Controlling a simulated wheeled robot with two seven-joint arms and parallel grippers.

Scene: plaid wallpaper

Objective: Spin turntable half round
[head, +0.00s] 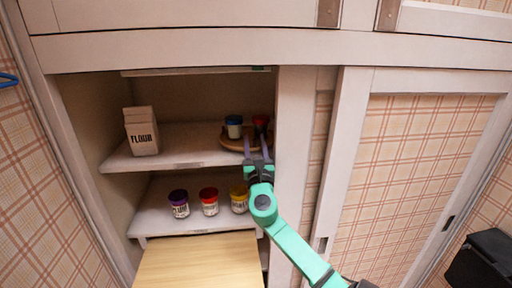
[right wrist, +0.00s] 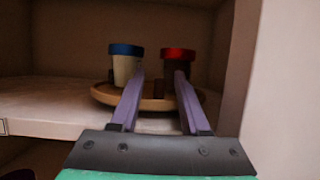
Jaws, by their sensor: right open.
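The round wooden turntable (head: 231,142) sits at the right end of the upper cupboard shelf; its rim also shows in the right wrist view (right wrist: 103,94). A blue-lidded jar (right wrist: 126,66) stands on its left part and a red-lidded jar (right wrist: 177,59) on its right part. My right gripper (head: 256,138) is at the turntable's front. In the right wrist view its two purple fingers (right wrist: 160,98) are spread, with the right finger in front of the red-lidded jar and the left just right of the blue-lidded one. Whether they touch anything is unclear. My left gripper is out of view.
A flour carton (head: 141,131) stands at the left of the upper shelf. On the lower shelf are a purple-lidded jar (head: 179,204), a red-lidded jar (head: 209,201) and a yellow-lidded jar (head: 239,199). The cupboard's upright (head: 294,160) is close on the right. A wooden board (head: 200,262) is below.

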